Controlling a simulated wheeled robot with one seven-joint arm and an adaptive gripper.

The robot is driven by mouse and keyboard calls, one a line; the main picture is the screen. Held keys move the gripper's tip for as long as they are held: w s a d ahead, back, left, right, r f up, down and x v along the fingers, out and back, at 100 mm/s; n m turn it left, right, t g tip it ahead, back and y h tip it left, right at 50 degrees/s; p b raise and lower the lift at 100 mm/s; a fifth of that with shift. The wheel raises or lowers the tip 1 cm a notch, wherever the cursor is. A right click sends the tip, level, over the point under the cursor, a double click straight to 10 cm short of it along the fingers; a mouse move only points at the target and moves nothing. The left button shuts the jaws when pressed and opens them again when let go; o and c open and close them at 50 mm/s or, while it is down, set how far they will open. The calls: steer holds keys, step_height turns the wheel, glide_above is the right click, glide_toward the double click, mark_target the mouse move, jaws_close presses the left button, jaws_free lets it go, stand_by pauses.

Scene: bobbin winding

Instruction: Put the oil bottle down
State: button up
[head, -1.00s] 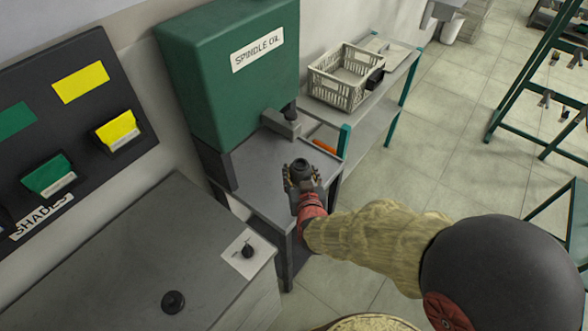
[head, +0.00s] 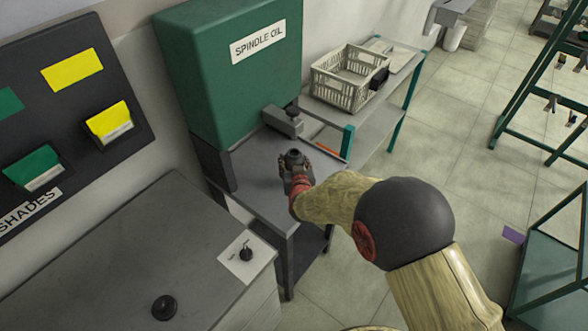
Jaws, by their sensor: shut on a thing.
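My gripper (head: 297,172) is shut around a small dark bottle (head: 294,156), the oil bottle, near the right side of the grey stand (head: 255,168) below the green spindle oil tank (head: 222,75). Only the bottle's dark top shows above the fingers, and it looks upright. Its base is hidden by my gripper, so I cannot tell whether it touches the stand. The tank's tap (head: 291,108) is behind the bottle and apart from it.
A grey cabinet (head: 110,265) at the front left bears a dark round knob (head: 165,307) and a white card (head: 248,258) with a small dark part. A bench with a cream crate (head: 345,88) stands behind right. The stand's left part is bare.

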steer(key=shift+f+b, duration=0.3)
steer(key=shift+f, duration=0.9)
steer(key=shift+f, duration=0.15)
steer(key=o, duration=1.4)
steer(key=shift+r, duration=0.2)
steer(key=p+v, duration=0.3)
steer(key=v, duration=0.9)
steer(key=shift+s, duration=0.1)
